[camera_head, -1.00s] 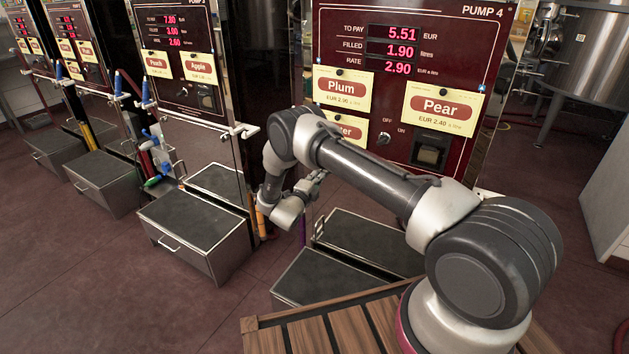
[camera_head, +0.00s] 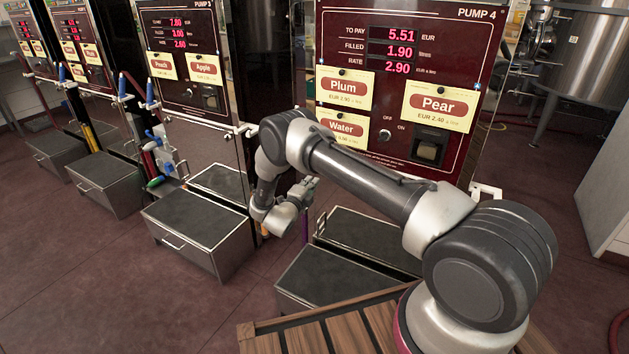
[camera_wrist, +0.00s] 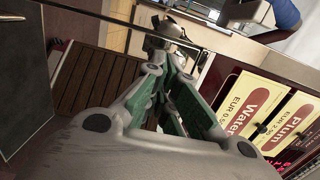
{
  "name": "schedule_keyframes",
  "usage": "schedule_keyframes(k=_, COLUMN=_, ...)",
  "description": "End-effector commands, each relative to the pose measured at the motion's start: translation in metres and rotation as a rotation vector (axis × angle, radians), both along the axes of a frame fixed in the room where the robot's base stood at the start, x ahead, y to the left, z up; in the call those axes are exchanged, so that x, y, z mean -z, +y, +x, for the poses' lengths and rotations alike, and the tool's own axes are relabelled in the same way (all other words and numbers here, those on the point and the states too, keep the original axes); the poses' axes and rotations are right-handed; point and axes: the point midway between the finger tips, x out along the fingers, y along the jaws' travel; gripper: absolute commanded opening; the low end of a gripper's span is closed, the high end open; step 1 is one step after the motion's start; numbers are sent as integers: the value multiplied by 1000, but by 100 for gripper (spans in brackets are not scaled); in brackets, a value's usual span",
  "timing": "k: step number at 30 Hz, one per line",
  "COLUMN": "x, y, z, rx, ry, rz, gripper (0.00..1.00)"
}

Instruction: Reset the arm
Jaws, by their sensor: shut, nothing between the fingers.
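My arm is bent in front of Pump 4 (camera_head: 400,85), with its elbow raised and its wrist low on the left. My gripper (camera_head: 308,186) is near the lower left of that pump, partly hidden behind my wrist. In the wrist view my gripper (camera_wrist: 168,88) shows its green-sided fingers closed together with nothing between them. The Water card (camera_head: 343,131) and the Plum card (camera_head: 344,88) are right of my gripper. The Pear card (camera_head: 440,106) is further right. The pump reads 5.51 to pay, 1.90 filled, rate 2.90.
A metal step box (camera_head: 195,225) stands in front of Pump 3 (camera_head: 180,60). Another dark-topped box (camera_head: 330,280) lies below my gripper, close to my base. Coloured nozzles (camera_head: 158,155) hang between pumps on the left. The floor (camera_head: 100,280) at front left is clear.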

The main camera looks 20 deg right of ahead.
Motion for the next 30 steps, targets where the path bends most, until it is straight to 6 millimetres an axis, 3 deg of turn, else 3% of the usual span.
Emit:
schedule_keyframes(k=12, x=1, y=44, z=-43, rx=-2, ry=2, rz=-1, gripper=0)
schedule_keyframes(k=17, x=1, y=51, z=-51, rx=0, ry=18, rz=-19, gripper=0)
schedule_keyframes(k=20, x=23, y=60, z=-46, rx=-46, ry=147, rz=-33, gripper=0)
schedule_keyframes(k=23, x=64, y=77, z=-42, rx=-182, ry=362, rz=-57, gripper=0)
schedule_keyframes(k=25, x=101, y=91, z=-52, rx=-314, ry=553, rz=-92, gripper=0)
schedule_keyframes(k=27, x=125, y=107, z=-66, rx=-458, ry=728, rz=-128, gripper=0)
schedule_keyframes(k=30, x=129, y=134, z=-83, rx=-677, ry=935, rz=-178, gripper=0)
